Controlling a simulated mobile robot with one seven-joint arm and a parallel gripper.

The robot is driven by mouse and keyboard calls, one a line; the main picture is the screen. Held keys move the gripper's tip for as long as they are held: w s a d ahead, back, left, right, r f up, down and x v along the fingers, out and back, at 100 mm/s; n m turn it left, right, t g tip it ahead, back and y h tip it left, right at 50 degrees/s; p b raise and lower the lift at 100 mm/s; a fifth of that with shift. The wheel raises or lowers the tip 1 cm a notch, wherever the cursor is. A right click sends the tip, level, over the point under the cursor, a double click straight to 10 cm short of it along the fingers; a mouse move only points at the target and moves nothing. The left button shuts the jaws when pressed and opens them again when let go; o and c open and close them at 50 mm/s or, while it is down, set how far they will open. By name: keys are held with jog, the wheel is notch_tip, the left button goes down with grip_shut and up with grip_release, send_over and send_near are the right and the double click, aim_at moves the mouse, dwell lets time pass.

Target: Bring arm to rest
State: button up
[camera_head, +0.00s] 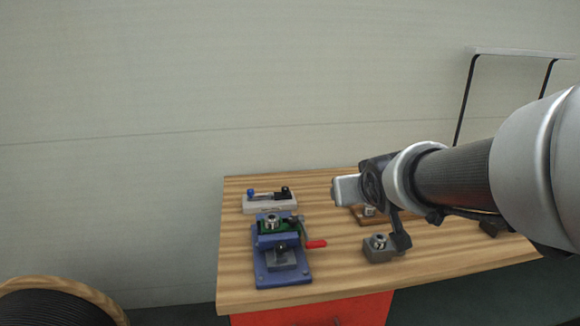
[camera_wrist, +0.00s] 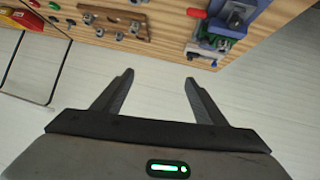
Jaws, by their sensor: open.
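My arm (camera_head: 455,172) reaches in from the right of the head view, above the wooden table. My gripper (camera_wrist: 160,76) shows in the wrist view with its two dark fingers spread apart and nothing between them. Past the fingertips are the pale wall and the table's edge. In the head view, I cannot make out both fingers clearly. The wrist end hangs over the middle of the table and partly hides a brown wooden rack (camera_head: 358,216) and a grey block with a metal ring (camera_head: 379,250).
A blue vise (camera_head: 268,272) with a red handle (camera_head: 316,244) stands on the left of the table (camera_head: 340,290). A pale block with a blue knob (camera_head: 268,204) sits behind it. A cable spool (camera_head: 60,290) is at lower left; a black frame (camera_head: 466,100) stands at right.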

jog(key=shift+s+r, duration=0.2)
jog(key=s+a+r+g+p, duration=0.1)
jog(key=s+r+g+p, duration=0.1)
jog(key=s, duration=0.5)
jog(key=s+a+r+g+p, duration=0.1)
jog(key=s+r+p, duration=0.2)
jog(key=s+p, duration=0.2)
jog(key=s+r+g+y+p, duration=0.1)
jog(key=s+p, duration=0.3)
jog(key=s, duration=0.5)
jog(key=shift+s+a+r+m+g, duration=0.3)
jog(key=shift+a+r+m+g, duration=0.1)
jog(key=shift+r+g, duration=0.4)
jog(key=shift+c, duration=0.5)
